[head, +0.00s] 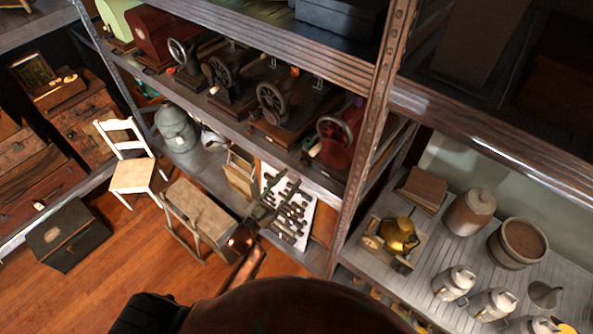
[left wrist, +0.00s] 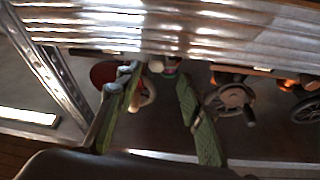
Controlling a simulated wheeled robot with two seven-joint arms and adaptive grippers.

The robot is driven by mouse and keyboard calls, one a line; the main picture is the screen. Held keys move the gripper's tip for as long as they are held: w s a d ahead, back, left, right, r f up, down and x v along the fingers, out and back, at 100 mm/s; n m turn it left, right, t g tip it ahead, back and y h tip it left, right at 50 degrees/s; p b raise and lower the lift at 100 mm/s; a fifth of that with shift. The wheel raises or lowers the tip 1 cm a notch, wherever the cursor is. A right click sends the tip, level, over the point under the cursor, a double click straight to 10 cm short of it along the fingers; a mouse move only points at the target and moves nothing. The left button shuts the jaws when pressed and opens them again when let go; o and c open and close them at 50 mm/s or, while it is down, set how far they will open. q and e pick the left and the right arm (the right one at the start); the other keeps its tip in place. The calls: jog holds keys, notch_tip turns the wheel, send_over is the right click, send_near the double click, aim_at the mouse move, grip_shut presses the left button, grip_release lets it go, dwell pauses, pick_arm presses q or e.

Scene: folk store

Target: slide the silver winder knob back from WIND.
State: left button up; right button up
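My left gripper (head: 280,184) is open and empty in front of the shelf unit, below the row of old sewing machines. In the left wrist view its two green-padded fingers (left wrist: 162,80) stand apart. A red sewing machine (head: 345,150) with a dark handwheel (head: 331,131) sits at the right end of the middle shelf. In the left wrist view a red body (left wrist: 103,74) and a pale wheel rim (left wrist: 149,92) show behind and beside the left finger. I cannot pick out the silver winder knob or any WIND marking for certain. My right gripper is not in view.
Black sewing machines (head: 272,104) stand left of the red one. The metal shelf edge (head: 230,133) runs before them, and a rusty upright (head: 366,150) stands at their right. A tool board (head: 287,208) is behind my gripper. Milk cans (head: 454,283) stand on the right shelf.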

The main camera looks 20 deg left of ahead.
pick_arm(q)
jog(key=v, duration=0.6)
jog(key=shift+s, duration=0.1)
dwell(0.6)
